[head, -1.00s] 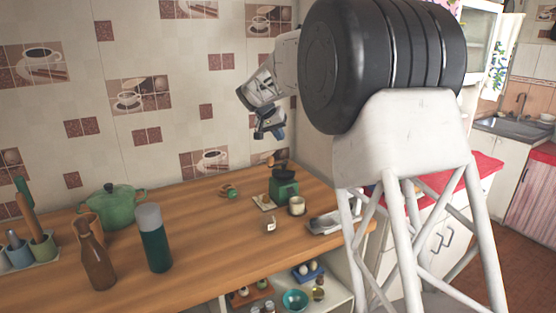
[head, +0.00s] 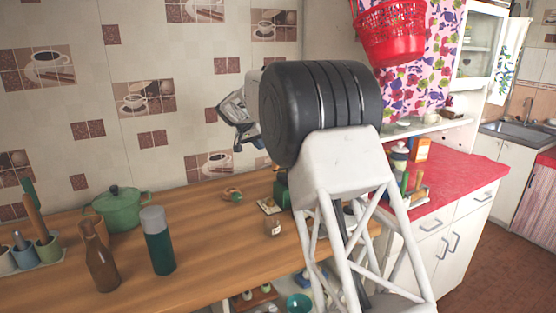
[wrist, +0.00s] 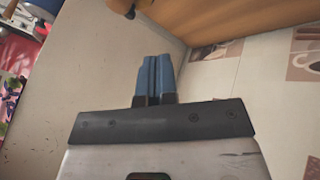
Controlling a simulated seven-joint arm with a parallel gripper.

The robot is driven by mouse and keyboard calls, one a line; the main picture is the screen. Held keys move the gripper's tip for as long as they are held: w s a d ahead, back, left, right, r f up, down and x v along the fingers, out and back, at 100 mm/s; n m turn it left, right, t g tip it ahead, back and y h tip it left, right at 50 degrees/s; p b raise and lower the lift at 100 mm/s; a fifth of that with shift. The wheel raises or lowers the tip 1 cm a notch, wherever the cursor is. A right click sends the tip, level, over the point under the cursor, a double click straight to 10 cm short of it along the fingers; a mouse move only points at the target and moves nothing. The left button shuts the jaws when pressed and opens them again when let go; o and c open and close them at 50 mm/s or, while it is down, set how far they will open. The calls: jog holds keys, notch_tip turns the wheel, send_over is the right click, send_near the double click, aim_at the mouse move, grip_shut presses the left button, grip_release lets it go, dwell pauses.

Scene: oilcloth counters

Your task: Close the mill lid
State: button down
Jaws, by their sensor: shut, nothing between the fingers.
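The green mill (head: 281,192) stands on the wooden counter, mostly hidden behind my arm in the head view. Only a strip of its green body shows, so its lid cannot be made out now. My gripper (head: 247,146) is in the air above and to the left of the mill, in front of the tiled wall. In the wrist view the blue fingers of my gripper (wrist: 154,72) are shut together with nothing between them. The mill cannot be recognised in the wrist view.
On the wooden counter (head: 205,240) stand a green pot (head: 122,211), a green bottle with a grey cap (head: 159,245), a brown bottle (head: 101,262) and a small jar (head: 272,227). A red counter (head: 460,180) lies to the right.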

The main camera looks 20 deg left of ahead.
jog(key=shift+f, duration=0.1)
jog(key=shift+w+d+f, duration=0.8)
jog(key=shift+d+f, duration=0.5)
jog(key=shift+f, duration=0.15)
jog(key=shift+w+d+f, duration=0.85)
jog(key=shift+d+f, duration=0.4)
jog(key=shift+f, duration=0.15)
jog(key=shift+w+d+f, duration=0.8)
jog(key=shift+d+f, duration=0.5)
jog(key=shift+f, duration=0.15)
